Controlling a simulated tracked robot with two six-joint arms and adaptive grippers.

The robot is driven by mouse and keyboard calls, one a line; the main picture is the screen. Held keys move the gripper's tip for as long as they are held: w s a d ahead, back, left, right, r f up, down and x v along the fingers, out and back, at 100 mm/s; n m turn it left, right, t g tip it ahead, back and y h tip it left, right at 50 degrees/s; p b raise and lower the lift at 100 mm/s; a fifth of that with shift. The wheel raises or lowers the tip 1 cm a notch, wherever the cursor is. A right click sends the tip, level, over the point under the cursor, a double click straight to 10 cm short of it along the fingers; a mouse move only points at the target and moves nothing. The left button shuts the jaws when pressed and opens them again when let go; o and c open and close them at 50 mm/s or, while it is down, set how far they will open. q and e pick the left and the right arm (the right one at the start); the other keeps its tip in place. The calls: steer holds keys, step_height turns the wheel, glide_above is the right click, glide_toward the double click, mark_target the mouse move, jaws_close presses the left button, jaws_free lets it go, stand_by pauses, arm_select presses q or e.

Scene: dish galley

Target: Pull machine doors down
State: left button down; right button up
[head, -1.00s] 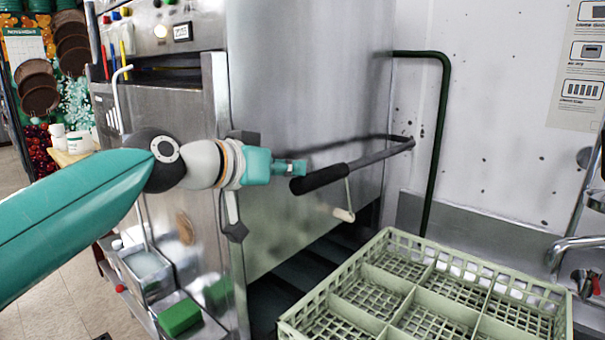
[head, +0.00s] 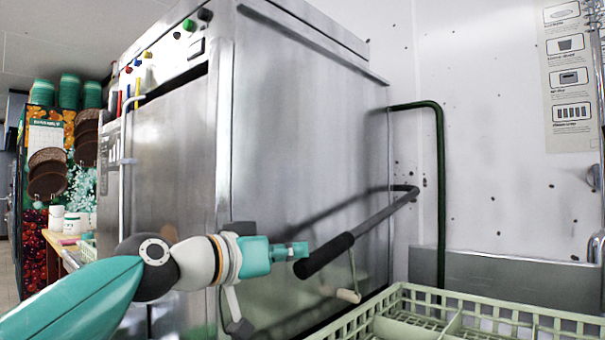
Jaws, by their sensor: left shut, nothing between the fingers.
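The dish machine (head: 290,130) is a tall steel box with large flat door panels on its front and side. A long lever handle (head: 372,220) with a black grip (head: 325,254) runs along its right side. The lever slopes down toward the front. My left gripper (head: 299,250) is shut with nothing in it. Its tip is at the front end of the black grip, just above it; I cannot tell whether they touch. The lower edge of the doors is mostly hidden by my arm or out of frame. My right gripper is not in view.
A pale green dish rack (head: 400,292) stands at the lower right, close to the lever. A dark green pipe (head: 440,190) rises beside the machine against the white wall. A small hook with a pale knob (head: 348,296) hangs under the lever.

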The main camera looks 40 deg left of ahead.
arm_select(q)
steer(key=w+f+b, duration=0.3)
steer(key=f+b, duration=0.7)
steer(key=f, duration=0.3)
steer(key=shift+w+b, duration=0.15)
steer(key=shift+b, duration=0.25)
steer(key=shift+f, duration=0.1)
step_height(320, 180, up, 5)
steer(key=s+p, duration=0.2)
steer(key=p, duration=0.1)
steer(key=s+f+b, duration=0.1)
steer(key=s+b, duration=0.2)
steer(key=s, duration=0.7)
steer(key=shift+s+a, duration=0.2)
steer(key=shift+a, duration=0.2)
